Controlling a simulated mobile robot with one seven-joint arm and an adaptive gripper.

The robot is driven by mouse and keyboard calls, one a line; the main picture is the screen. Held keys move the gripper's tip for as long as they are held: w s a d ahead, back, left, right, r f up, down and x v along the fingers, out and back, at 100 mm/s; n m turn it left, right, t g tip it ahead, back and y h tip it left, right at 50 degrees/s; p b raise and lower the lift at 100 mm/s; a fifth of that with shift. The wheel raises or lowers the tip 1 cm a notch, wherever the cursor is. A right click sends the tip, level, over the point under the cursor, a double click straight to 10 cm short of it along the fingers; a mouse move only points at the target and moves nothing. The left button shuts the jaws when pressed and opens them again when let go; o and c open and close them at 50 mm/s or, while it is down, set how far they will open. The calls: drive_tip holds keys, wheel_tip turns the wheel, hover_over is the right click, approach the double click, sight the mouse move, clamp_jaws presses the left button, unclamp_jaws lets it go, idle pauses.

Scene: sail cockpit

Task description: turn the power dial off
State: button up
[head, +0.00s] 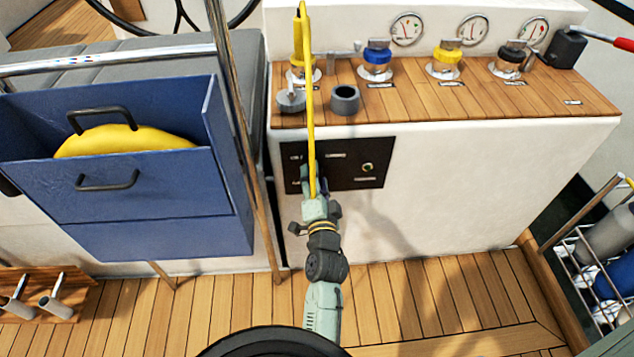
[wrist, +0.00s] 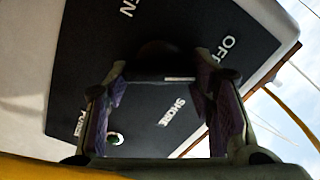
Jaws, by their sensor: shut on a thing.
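The power dial (wrist: 158,55) shows in the wrist view as a dark rounded knob with a short white mark, against a black panel (wrist: 60,95) lettered OFF, SHORE and POWER. My gripper (wrist: 160,75) has a finger on either side of the knob and is shut on it. Much of the knob is in shadow. In the head view the panel (head: 345,180) is on the white cabinet front. My gripper (head: 311,178) is at its left part and hides the dial there. The dial's exact setting cannot be read.
A wooden ledge (head: 420,100) above carries capped fittings and a grey cup (head: 344,99). A blue open bin (head: 150,215) stands left.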

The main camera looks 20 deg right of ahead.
sight(315, 138)
drive_tip(key=shift+r+n+b, duration=0.1)
drive_tip(key=shift+n+b, duration=0.45)
drive_tip(key=shift+n, duration=0.85)
drive_tip(key=o, duration=1.2)
drive_tip(key=shift+c, duration=0.2)
wheel_tip(315, 138, up, 10)
